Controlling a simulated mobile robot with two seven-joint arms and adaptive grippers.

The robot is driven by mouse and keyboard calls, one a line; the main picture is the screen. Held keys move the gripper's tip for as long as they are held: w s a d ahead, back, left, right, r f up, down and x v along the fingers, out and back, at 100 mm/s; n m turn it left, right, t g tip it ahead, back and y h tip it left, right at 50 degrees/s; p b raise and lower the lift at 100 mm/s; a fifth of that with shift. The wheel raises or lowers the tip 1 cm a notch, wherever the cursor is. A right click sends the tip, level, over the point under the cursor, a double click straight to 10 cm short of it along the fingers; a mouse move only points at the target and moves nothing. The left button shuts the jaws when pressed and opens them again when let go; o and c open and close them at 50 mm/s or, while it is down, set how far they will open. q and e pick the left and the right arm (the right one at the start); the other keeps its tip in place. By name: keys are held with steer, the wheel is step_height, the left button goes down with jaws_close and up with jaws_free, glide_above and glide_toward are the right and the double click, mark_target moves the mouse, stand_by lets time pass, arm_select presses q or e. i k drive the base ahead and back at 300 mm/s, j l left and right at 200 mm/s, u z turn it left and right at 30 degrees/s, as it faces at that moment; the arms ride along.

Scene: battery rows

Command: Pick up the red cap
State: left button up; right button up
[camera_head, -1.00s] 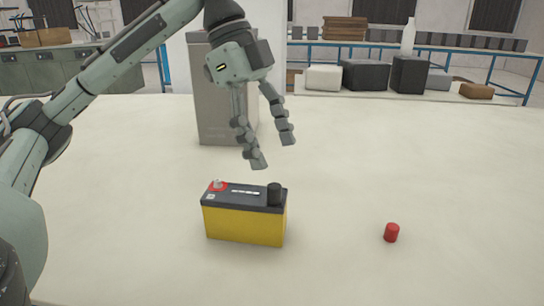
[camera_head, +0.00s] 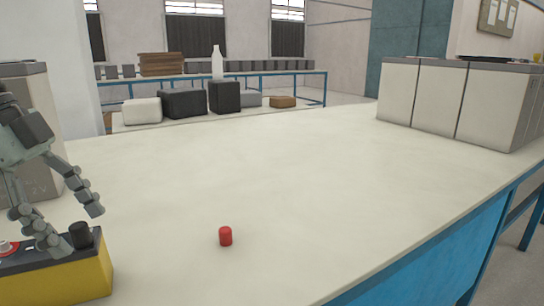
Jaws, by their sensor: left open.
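The red cap (camera_head: 225,236) is a small cylinder standing alone on the white table, near the middle of the head view. A yellow battery (camera_head: 70,284) with a dark top stands at the lower left, partly cut off by the picture edge. A black cap (camera_head: 80,234) sits on its right end, and a red ring with a terminal (camera_head: 8,247) shows at its left. My left gripper (camera_head: 74,228) is open and empty. In the picture its fingers overlap the battery's top, to the left of the red cap. My right gripper does not show.
The white table (camera_head: 300,190) is clear around the red cap. Its edge runs down on the right above a blue side. Pale grey boxes (camera_head: 440,98) stand at the back right. A grey case (camera_head: 45,90) is behind my left arm.

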mark_target(226, 232)
steer(key=k+l, duration=0.2)
steer(key=l, duration=0.2)
steer(key=k+l, duration=0.15)
steer(key=l, duration=0.25)
steer(key=k+l, duration=0.2)
steer(key=l, duration=0.15)
